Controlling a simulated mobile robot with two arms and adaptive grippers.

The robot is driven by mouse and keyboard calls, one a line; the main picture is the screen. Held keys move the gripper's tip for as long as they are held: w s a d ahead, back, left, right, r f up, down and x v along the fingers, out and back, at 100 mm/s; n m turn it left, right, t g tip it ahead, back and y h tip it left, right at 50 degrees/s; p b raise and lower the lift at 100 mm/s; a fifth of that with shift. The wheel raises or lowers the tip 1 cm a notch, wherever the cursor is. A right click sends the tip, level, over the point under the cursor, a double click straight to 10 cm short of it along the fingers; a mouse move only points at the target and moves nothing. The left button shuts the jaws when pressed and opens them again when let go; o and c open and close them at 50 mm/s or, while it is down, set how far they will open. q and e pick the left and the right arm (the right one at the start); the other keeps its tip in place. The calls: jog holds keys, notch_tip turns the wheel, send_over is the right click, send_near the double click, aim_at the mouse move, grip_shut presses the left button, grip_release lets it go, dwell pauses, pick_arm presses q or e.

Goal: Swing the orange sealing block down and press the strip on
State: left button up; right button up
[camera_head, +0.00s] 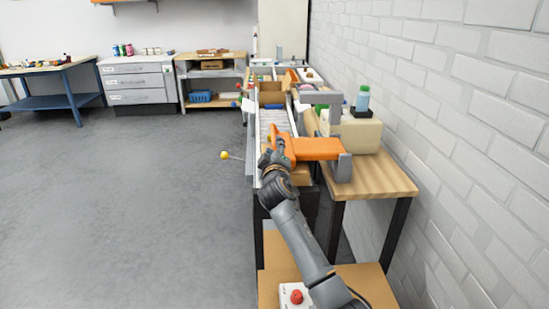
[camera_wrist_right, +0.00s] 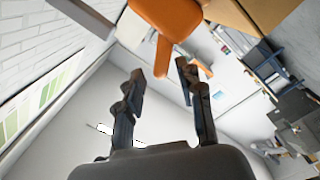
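The orange sealing block (camera_head: 318,149) lies across the near end of the roller conveyor in the head view, beside a grey upright (camera_head: 344,168). In the right wrist view the orange block (camera_wrist_right: 168,16) is at the top, with a narrow orange tab (camera_wrist_right: 162,57) reaching down toward the gap between my fingertips. My right gripper (camera_head: 276,150) is at the block's left end. Its fingers stand apart on either side of the tab in the wrist view (camera_wrist_right: 161,72), with visible gaps. The strip cannot be made out. My left gripper is not in view.
An open cardboard box (camera_head: 272,96) stands farther up the conveyor (camera_head: 277,122). A wooden side table (camera_head: 375,180) carries a beige machine (camera_head: 357,133) and a green-capped bottle (camera_head: 363,98). A brick wall closes the right side. The floor (camera_head: 150,200) to the left is clear.

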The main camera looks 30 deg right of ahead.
jog(key=v, duration=0.5)
jog(key=shift+s+a, duration=0.2)
jog(key=shift+s, duration=0.15)
